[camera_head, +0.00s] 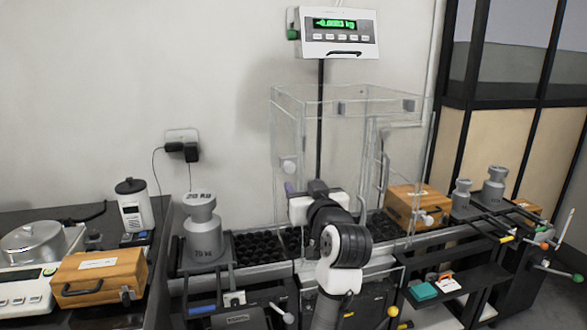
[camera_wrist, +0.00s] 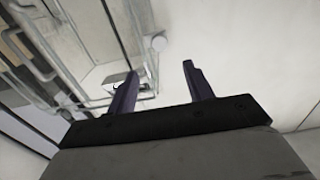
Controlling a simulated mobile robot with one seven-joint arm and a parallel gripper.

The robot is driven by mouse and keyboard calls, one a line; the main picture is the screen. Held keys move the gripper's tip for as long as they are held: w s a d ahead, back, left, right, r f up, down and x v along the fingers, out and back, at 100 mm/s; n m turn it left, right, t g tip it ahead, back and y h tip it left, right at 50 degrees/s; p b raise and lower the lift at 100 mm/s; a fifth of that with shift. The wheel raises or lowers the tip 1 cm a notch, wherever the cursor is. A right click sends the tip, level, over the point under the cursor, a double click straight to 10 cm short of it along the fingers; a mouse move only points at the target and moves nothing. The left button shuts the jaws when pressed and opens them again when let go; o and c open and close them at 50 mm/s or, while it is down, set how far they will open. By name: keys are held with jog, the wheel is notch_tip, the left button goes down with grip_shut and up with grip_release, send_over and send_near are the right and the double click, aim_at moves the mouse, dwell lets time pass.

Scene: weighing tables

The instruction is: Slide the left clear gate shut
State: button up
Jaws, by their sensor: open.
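A clear box-shaped enclosure (camera_head: 345,93) stands on the weighing table. I cannot tell how far the gate is open. My gripper (camera_head: 291,190) is by the lower left part of the enclosure, close below the knob in the picture; my arm hides part of this area. In the wrist view, my gripper (camera_wrist: 160,80) is open with nothing between its dark purple fingers.
A scale display (camera_head: 338,30) stands on a pole behind the enclosure. A large grey weight (camera_head: 202,230) stands left of it, and a wooden case (camera_head: 415,205) right of it. Another wooden case (camera_head: 98,276) sits at the left. Levers with coloured knobs stick out in front.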

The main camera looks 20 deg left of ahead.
aim_at(290, 168)
jog(key=p+x, duration=0.2)
jog(key=x, duration=0.9)
jog(key=shift+p, duration=0.35)
grip_shut()
